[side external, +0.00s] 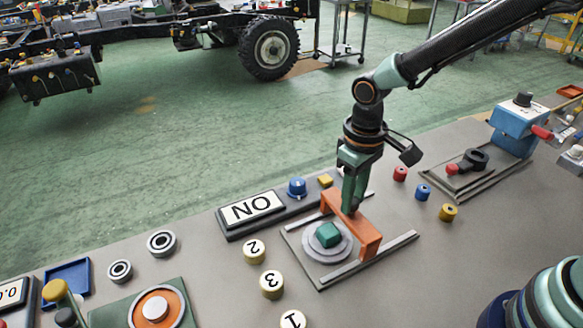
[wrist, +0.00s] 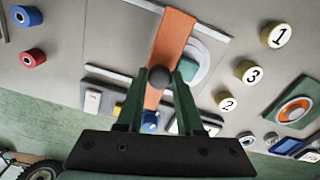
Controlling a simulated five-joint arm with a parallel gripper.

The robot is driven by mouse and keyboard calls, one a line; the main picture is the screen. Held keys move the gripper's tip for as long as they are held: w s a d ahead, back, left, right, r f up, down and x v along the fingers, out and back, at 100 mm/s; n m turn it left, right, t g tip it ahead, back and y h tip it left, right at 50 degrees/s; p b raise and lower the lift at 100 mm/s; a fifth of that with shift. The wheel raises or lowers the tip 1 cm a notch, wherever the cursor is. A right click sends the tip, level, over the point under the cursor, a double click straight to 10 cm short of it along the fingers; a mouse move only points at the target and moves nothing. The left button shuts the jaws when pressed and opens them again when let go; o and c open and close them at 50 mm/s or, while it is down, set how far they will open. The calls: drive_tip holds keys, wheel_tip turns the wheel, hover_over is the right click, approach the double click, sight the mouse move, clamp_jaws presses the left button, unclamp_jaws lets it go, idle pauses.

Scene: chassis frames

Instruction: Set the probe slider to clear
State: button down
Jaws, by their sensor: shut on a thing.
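The probe slider is an orange bridge (side external: 368,242) that spans two grey rails on a flat grey plate (side external: 318,275). A dark round knob (wrist: 160,77) sits on top of it. My gripper (side external: 352,207) is shut on this knob, with one green finger on each side in the wrist view (wrist: 158,88). A teal block (side external: 327,235) rests on a pale round disc (side external: 341,250) beside the bridge. In the wrist view the orange bar (wrist: 171,45) partly hides the disc and block (wrist: 196,52). No label for clear is readable.
A dark panel holds a sign (side external: 251,208) reading NO, or ON upside down, with a blue knob (side external: 296,187) and a yellow button. Numbered cream buttons (side external: 271,284) stand left of the plate. Red, blue and yellow knobs (side external: 424,192) stand right of it.

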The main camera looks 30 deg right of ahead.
drive_tip(key=d, duration=0.9)
drive_tip(key=c, duration=0.5)
unclamp_jaws()
drive_tip(key=shift+c, duration=0.2)
drive_tip(key=shift+a, duration=0.1)
wheel_tip(320, 180, up, 12)
drive_tip(key=shift+r, duration=0.1)
drive_tip(key=s+d+r+m+t, duration=0.3)
drive_tip(key=s+d+t, duration=0.1)
drive_tip(key=s+t, duration=0.1)
drive_tip(key=shift+s+d+t, duration=0.25)
drive_tip(key=shift+s+t, duration=0.05)
drive_tip(key=shift+s, duration=0.4)
